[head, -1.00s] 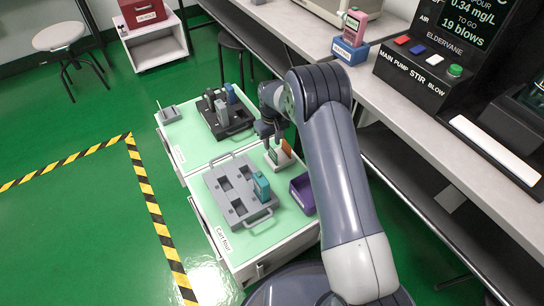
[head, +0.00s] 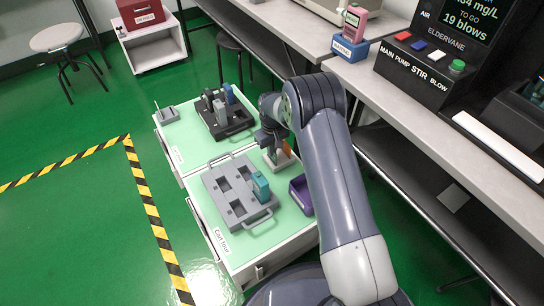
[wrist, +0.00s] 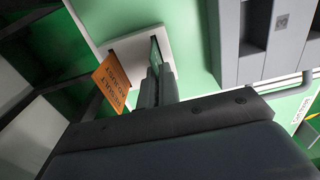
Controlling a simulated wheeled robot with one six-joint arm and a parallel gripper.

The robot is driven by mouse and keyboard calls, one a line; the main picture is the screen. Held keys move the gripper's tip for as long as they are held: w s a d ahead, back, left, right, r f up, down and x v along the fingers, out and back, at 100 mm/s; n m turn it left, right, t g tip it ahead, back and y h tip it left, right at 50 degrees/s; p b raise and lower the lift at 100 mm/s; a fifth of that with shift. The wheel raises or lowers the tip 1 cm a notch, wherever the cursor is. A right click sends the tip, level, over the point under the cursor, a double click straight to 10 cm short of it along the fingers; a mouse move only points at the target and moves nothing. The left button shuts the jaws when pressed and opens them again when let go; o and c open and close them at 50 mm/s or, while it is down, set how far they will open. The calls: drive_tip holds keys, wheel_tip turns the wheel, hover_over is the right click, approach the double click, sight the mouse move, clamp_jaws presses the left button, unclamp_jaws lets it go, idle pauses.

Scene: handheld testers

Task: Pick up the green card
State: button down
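The green card (wrist: 154,51) stands upright in a slot of a small white holder (wrist: 120,42), seen nearly edge-on in the wrist view. My gripper (wrist: 157,70) is at this card, with its two dark fingers close together and the card's edge between their tips. The fingers hide the card's lower part in the wrist view. In the head view my gripper (head: 269,143) is over the white holder (head: 278,161) and mostly covers the green card.
An orange card (wrist: 112,82) stands in the same holder, close beside my fingers. A grey tray (head: 222,190) with a teal tester (head: 261,187) and a purple bin (head: 301,193) are near. A black tray (head: 240,127) with several testers is behind. The bench (head: 408,130) is at right.

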drive_tip(key=shift+r, duration=0.1)
idle(0.3)
wheel_tip(320, 180, up, 10)
drive_tip(key=p, duration=0.3)
